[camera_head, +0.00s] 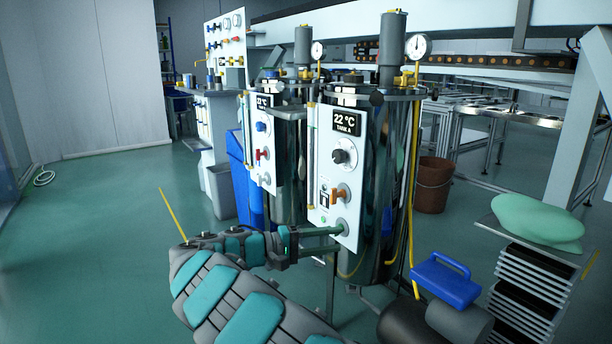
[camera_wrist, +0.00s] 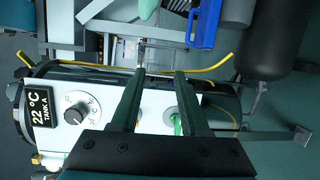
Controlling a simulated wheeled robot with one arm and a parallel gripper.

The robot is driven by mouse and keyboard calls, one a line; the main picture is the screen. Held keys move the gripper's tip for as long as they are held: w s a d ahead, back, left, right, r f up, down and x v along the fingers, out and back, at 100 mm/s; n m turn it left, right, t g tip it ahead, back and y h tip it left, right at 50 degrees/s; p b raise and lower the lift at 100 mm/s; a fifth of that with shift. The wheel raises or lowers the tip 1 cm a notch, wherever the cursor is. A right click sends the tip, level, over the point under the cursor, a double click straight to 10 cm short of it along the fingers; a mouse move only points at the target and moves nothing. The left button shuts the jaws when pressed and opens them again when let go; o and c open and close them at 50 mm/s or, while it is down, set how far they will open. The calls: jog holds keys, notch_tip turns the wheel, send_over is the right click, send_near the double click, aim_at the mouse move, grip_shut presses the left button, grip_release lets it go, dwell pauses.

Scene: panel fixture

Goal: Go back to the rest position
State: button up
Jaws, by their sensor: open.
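My gripper (camera_head: 336,232) is at the lower part of the white tank A panel (camera_head: 322,172), with its fingers pointing at the panel face near the bottom knob (camera_head: 342,226). In the wrist view the two dark fingers (camera_wrist: 160,76) are apart with nothing held between them. The panel shows there with its "22 °C TANK A" display (camera_wrist: 38,106) and round dial (camera_wrist: 75,113). A green-tinted round part (camera_wrist: 176,122) shows beside the right finger. The orange-handled switch (camera_head: 340,194) sits above my gripper in the head view. Whether the fingers touch the panel I cannot tell.
A second tank panel (camera_head: 262,150) stands close to the left. A brown bucket (camera_head: 433,186) stands behind.

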jog(key=s+d+r+m+g+y, duration=0.1)
jog(key=s+d+m+g+y, duration=0.15)
jog(key=s+d, duration=0.65)
jog(key=s+d+r+m+g+y, duration=0.15)
jog(key=s+d+g, duration=0.35)
jog(key=d, duration=0.5)
jog(key=s+d+f+y, duration=0.3)
jog(key=s, duration=0.8)
jog(key=s+a+f+y, duration=0.5)
jog(key=s+a, duration=0.1)
jog(key=s, duration=0.4)
jog(key=s+a+f+y, duration=0.45)
jog(key=s+a, duration=0.25)
jog(key=s, duration=0.4)
jog(key=s+p+v, duration=0.2)
jog(key=p+v, duration=1.1)
jog(key=shift+d+r+t+p, duration=0.25)
jog(key=shift+r+t+p, duration=0.05)
jog(key=shift+t+p, duration=0.1)
